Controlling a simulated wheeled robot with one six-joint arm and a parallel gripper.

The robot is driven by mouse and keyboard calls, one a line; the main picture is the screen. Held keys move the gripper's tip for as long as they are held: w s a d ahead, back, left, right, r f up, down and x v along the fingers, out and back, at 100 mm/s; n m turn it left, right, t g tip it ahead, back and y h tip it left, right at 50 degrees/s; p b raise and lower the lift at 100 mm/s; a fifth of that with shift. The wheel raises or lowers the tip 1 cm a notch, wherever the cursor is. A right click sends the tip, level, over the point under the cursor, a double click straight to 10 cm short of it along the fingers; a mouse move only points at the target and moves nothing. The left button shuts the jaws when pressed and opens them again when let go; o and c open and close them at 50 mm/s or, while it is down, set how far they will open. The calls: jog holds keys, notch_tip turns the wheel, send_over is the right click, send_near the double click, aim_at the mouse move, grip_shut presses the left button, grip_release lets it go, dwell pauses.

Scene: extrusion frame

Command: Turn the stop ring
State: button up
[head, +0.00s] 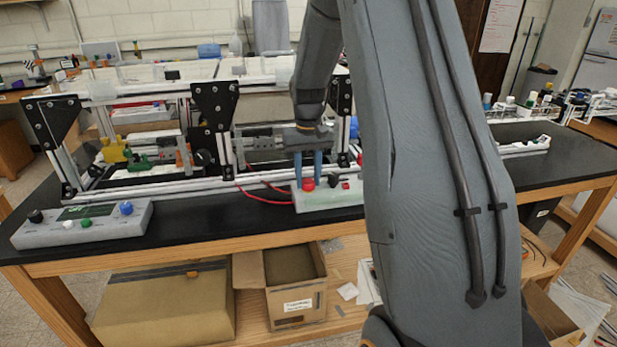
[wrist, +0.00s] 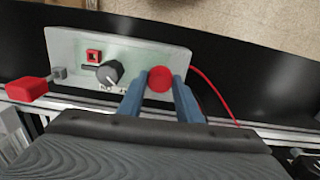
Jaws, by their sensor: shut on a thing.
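The stop ring is a round red knob (head: 308,184) on a pale control box (head: 338,197) at the front of the black table. It also shows in the wrist view as a red disc (wrist: 159,80) near the right end of the box (wrist: 75,50). My gripper (head: 307,178) points down over the box, its two blue fingers on either side of the red knob. In the wrist view the fingers (wrist: 158,84) press on the knob's left and right sides. The knob's underside is hidden.
A red wire (wrist: 215,95) runs off the box. The extrusion frame (head: 213,110) stands behind.

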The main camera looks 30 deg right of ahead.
aim_at(308, 181)
jog(key=m, duration=0.4)
jog(key=shift+m, duration=1.7)
jog(key=o, duration=1)
jog(key=shift+o, duration=0.2)
jog(key=shift+r+b, duration=0.9)
jog(key=shift+r, duration=3)
